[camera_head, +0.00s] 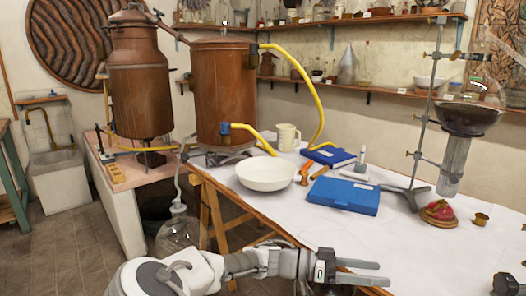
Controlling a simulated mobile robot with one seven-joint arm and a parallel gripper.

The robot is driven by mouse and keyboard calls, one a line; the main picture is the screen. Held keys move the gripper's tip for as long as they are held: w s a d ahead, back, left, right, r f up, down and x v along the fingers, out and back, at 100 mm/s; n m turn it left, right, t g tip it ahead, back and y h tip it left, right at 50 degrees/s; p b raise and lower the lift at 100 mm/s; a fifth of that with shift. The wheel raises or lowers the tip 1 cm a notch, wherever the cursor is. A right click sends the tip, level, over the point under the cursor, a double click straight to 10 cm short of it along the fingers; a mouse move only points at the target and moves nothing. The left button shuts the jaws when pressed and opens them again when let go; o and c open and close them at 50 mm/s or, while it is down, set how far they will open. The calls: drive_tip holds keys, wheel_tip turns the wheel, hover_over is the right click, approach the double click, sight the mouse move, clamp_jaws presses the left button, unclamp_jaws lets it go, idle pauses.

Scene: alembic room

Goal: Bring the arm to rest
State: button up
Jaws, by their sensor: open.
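My arm reaches in from the bottom of the head view and lies low across the front edge of the white table (420,245). My gripper (388,273) points to the right, with its two grey fingers apart and nothing between them. It is in front of the blue case (343,196) and well clear of it in the picture. How high the gripper is above the table top, I cannot tell.
A white bowl (266,174), a cream mug (288,137) and copper vessels (222,90) stand farther back. A lab stand (424,120) and a red object (440,210) are at right. A small dark item (505,284) sits right of my gripper. Bare table lies between.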

drive_tip(key=s+f+n+y, duration=0.55)
drive_tip(key=s+y, duration=0.35)
drive_tip(key=y, duration=0.2)
drive_tip(key=s+a+r+n+t+y, duration=0.3)
drive_tip(key=s+a+r+n+t, duration=0.15)
drive_tip(key=r, duration=0.35)
drive_tip(key=s+a+r+n+t+y, duration=0.4)
drive_tip(key=a+r+n+t, duration=0.1)
drive_tip(key=r+n, duration=0.15)
wheel_tip(320, 180, up, 20)
drive_tip(key=p, duration=2)
drive_tip(key=shift+w+m, duration=0.15)
drive_tip(key=shift+m, duration=0.3)
